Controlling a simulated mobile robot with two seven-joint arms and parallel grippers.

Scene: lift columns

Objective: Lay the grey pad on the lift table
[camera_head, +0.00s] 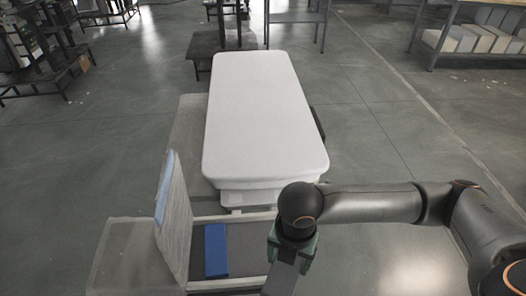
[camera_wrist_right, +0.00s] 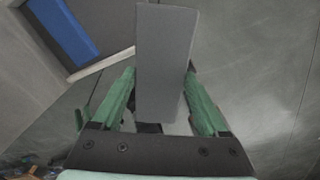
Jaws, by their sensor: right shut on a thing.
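The grey pad (camera_head: 281,281) is a flat oblong block at the bottom of the head view. My right gripper (camera_head: 292,250), with green fingers, is shut on it. In the right wrist view the pad (camera_wrist_right: 166,60) stands between the two fingers and reaches out past their tips. The lift table (camera_head: 258,110) appears to be the long, white-topped one in the middle of the head view. Its top is bare. The pad is in front of the table's near end, apart from its top. My left gripper is in neither view.
A blue block (camera_head: 216,250) lies in a shallow, light-rimmed tray (camera_head: 240,217) at the table's near end, left of my right gripper. A pale upright panel (camera_head: 176,222) borders the tray's left side. Shelves with boxes (camera_head: 470,38) stand far right. Floor right of the table is clear.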

